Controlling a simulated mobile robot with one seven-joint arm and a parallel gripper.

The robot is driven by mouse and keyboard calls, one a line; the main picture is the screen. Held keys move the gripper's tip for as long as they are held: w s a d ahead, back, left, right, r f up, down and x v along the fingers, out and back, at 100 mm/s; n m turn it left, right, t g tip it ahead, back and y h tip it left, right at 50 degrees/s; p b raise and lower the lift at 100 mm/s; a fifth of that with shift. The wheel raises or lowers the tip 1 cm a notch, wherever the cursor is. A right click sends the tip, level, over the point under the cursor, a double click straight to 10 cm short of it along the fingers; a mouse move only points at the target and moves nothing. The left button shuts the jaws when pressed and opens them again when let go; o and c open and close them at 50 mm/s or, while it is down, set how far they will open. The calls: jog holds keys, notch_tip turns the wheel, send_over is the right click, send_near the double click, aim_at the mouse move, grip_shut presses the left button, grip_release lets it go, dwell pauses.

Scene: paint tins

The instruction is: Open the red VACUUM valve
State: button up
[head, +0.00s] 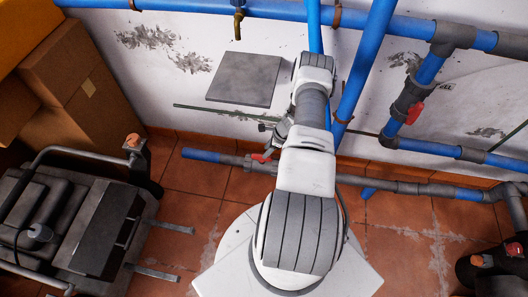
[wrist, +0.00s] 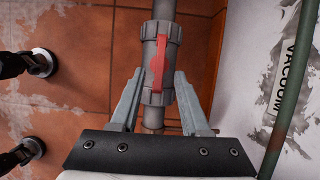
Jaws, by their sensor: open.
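A red valve handle (wrist: 158,60) sits on a grey valve body (wrist: 172,32) in the wrist view, lying lengthwise along the pipe. The word VACUUM (wrist: 285,75) is printed on the wall to its right. In the head view a red handle (head: 262,156) shows on the low grey and blue pipe near the floor, partly beside my arm. My gripper (wrist: 159,74) is open, with one finger on each side of the valve's lower part and the red handle between and beyond the tips. I cannot tell whether the fingers touch it.
Another red-handled valve (head: 415,112) is on the pipe to the right. A thin green pipe (wrist: 288,85) runs along the wall close to my gripper. A pallet-truck-like machine (head: 75,220) stands at left by cardboard boxes (head: 75,75). Tiled floor (head: 195,180) is free between.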

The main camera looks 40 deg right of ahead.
jog(key=p+v, duration=0.3)
jog(key=v, duration=1)
jog(key=shift+p, duration=0.4)
